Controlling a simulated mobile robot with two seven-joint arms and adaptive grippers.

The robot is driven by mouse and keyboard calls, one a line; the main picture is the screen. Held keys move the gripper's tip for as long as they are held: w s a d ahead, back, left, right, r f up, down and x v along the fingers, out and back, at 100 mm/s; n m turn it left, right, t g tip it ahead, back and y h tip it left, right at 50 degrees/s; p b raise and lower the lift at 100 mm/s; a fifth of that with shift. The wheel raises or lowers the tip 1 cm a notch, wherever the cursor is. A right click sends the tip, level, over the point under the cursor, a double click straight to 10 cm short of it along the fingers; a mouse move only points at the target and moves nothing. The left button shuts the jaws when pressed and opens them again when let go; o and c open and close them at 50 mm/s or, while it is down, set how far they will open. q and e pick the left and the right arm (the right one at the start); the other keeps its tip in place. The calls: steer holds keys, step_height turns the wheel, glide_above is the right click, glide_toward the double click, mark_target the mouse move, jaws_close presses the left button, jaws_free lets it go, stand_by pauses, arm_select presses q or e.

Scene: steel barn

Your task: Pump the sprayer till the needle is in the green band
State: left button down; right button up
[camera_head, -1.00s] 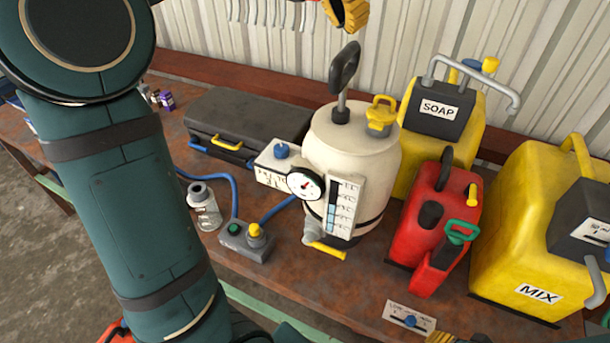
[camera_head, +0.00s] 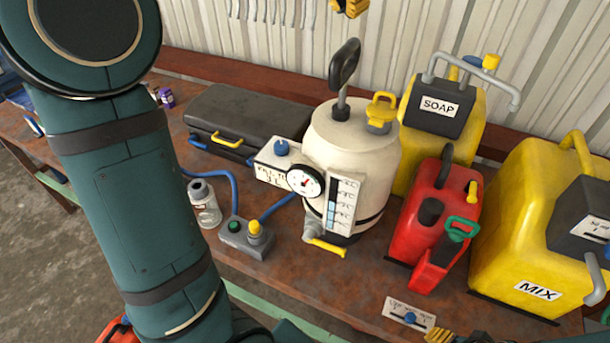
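The sprayer (camera_head: 340,140) is a cream tank standing upright on the rusty bench. Its black pump handle (camera_head: 345,62) stands up on a short rod above the lid. The round pressure gauge (camera_head: 305,181) is on its front left; the needle seems to point up and right, but its place against the green band is too small to read.
A black case (camera_head: 245,120), clear bottle (camera_head: 204,205) and button box (camera_head: 246,238) are left of the sprayer. A red can (camera_head: 428,225), SOAP can (camera_head: 465,140) and MIX can (camera_head: 520,225) crowd its right. The bench front (camera_head: 320,278) is mostly clear.

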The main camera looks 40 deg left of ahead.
arm_select(q)
steer(key=shift+r, duration=2.15)
